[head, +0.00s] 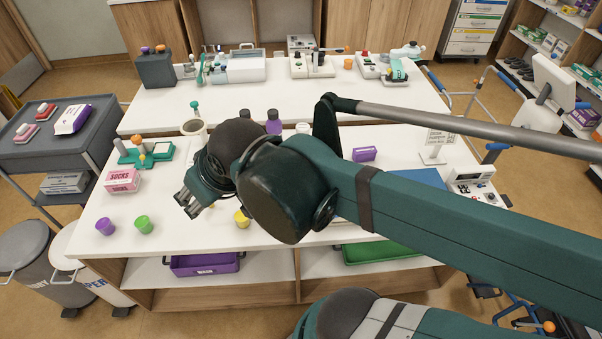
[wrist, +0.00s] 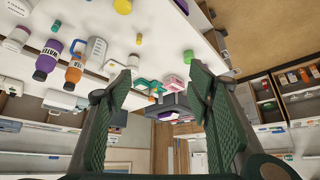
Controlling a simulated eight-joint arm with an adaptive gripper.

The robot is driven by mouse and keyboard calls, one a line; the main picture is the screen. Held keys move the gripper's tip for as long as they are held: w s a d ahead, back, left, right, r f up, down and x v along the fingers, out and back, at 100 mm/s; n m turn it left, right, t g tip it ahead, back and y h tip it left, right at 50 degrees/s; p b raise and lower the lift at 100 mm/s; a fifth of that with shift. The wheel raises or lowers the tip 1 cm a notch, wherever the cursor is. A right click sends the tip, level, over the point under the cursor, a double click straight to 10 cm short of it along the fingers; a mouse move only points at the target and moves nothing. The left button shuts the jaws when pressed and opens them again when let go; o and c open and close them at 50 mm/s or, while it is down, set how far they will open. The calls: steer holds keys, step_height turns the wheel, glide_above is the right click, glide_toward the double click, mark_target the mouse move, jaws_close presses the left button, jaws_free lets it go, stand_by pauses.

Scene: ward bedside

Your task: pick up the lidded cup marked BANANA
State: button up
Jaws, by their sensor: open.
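Three small lidded cups stand near the front edge of the white table: a purple cup (head: 105,226), a green cup (head: 144,224) and a yellow cup (head: 242,218). No BANANA marking is readable on any of them. My gripper (head: 186,204) is above the table, between the green and yellow cups in the picture, and touches neither. In the wrist view, my gripper (wrist: 161,78) is open, with nothing between its fingers. The green cup (wrist: 189,57) shows near the right finger. The yellow cup (wrist: 122,6) and purple cup (wrist: 180,5) are cut by the top edge.
A pink SOCKS box (head: 122,180) and a teal rack (head: 146,152) stand at the table's left. A purple tray (head: 205,264) and a green tray (head: 380,252) sit on the shelf below. My arm hides much of the table's middle. Front left is mostly clear.

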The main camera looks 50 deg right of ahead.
steer(key=d+f+m+g+h+b, duration=0.1)
steer(key=d+f+m, duration=0.2)
steer(key=d+f, duration=0.4)
steer(key=d+f+m+g+h+b, duration=0.1)
steer(key=d+f+m, duration=0.3)
steer(key=d, duration=1.2)
steer(key=d+f+m+g+h+b, duration=0.1)
steer(key=d+f+m+h+b, duration=0.2)
steer(key=d+f, duration=0.7)
steer(key=shift+d+f+m, duration=0.25)
steer(key=shift+d+m, duration=0.25)
steer(key=shift+d, duration=0.3)
steer(key=shift+w, duration=0.1)
steer(key=shift+b+x, duration=0.5)
steer(key=shift+x, duration=0.8)
steer(key=shift+b+x, duration=0.95)
steer(key=shift+x, duration=1.6)
